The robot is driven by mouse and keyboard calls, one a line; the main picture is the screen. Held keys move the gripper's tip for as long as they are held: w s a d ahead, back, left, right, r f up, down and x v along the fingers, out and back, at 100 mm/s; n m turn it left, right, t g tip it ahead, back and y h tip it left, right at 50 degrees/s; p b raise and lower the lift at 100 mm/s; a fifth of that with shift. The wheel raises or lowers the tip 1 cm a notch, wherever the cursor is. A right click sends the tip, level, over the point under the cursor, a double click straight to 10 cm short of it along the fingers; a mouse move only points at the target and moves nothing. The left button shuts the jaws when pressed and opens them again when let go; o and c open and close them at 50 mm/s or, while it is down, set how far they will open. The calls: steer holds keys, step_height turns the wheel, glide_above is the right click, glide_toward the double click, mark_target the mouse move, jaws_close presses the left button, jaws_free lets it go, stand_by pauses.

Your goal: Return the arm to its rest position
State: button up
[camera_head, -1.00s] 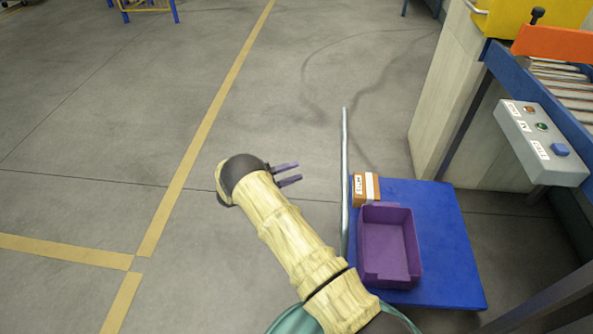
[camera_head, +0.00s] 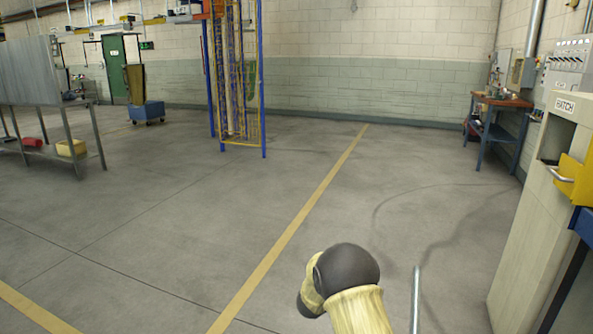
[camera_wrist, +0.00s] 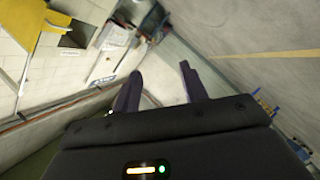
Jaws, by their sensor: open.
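My arm shows at the lower middle of the head view, with its dark rounded wrist joint and pale yellow sleeve. My gripper's fingers are hidden in that view. In the wrist view my gripper (camera_wrist: 160,88) is open, its two dark purple fingers apart with nothing between them. Past the fingers the wrist view shows pale wall and grey floor, tilted.
A machine marked HATCH (camera_head: 535,200) with a yellow part (camera_head: 575,182) stands at the right. A thin upright metal pole (camera_head: 416,300) is close to the right of my arm. A workbench (camera_head: 500,105) stands at the back right.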

steer(key=s+a+r+g+y, duration=0.1)
steer(key=s+a+r+y, duration=0.35)
steer(key=s+y, duration=0.6)
steer(key=s+d+m+g, duration=0.2)
steer(key=s+g, duration=0.5)
steer(key=s, duration=2)
step_height(320, 180, up, 32)
steer(key=p, duration=3.2)
steer(key=shift+w, duration=0.3)
steer(key=shift+y, duration=0.25)
